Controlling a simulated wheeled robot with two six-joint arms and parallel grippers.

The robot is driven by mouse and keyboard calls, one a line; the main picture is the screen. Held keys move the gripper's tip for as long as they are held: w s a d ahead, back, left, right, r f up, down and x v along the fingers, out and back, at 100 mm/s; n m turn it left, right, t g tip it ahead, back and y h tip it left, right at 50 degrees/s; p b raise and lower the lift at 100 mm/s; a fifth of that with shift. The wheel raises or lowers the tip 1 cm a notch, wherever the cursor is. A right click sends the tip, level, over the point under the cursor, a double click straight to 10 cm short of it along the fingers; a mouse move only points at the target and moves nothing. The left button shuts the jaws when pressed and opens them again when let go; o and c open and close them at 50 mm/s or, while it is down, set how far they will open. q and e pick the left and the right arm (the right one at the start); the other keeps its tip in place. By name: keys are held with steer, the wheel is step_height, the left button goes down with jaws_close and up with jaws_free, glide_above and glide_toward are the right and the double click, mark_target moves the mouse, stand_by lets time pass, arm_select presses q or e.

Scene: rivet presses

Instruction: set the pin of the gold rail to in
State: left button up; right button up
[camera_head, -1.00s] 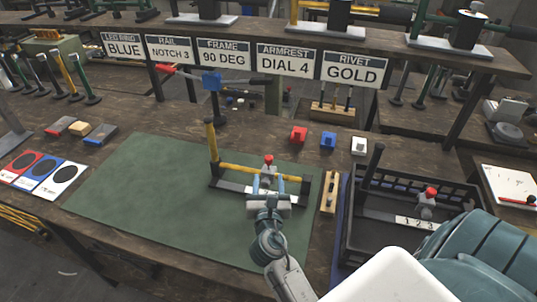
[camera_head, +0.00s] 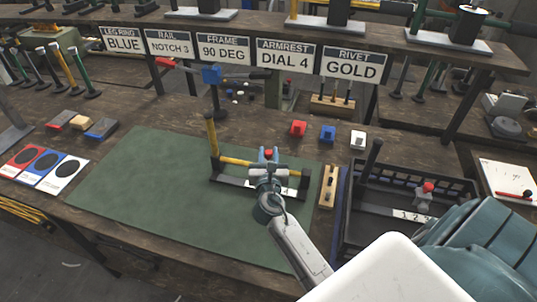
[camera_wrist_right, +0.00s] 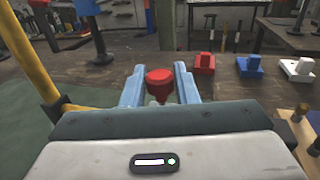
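The gold rail (camera_head: 232,160) stands on the green mat, with a yellow upright post at its left end and a dark base carrying a number strip, partly hidden by my arm. Its pin has a red knob (camera_head: 268,153), which also shows in the right wrist view (camera_wrist_right: 160,83). My right gripper (camera_head: 268,157) has its two blue fingers close on either side of the knob and looks shut on it. The wrist view shows the fingers (camera_wrist_right: 160,88) flanking the knob. Whether the pin is in or out cannot be told. My left gripper is not in view.
A black crate (camera_head: 352,215) holding another red-knobbed part (camera_head: 427,188) stands to the right. A wooden block (camera_head: 328,186) lies beside the mat. Red (camera_head: 298,128), blue (camera_head: 328,133) and white (camera_head: 358,139) blocks sit behind. The mat's left part (camera_head: 140,190) is clear.

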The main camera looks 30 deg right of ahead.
jaws_close()
steer(key=shift+f+b, duration=0.5)
steer(key=shift+f, duration=0.55)
steer(key=o, duration=0.6)
jaws_free()
steer(key=shift+c, duration=0.2)
steer(key=b+v, duration=0.2)
steer(key=v, duration=0.9)
steer(key=shift+w, duration=0.1)
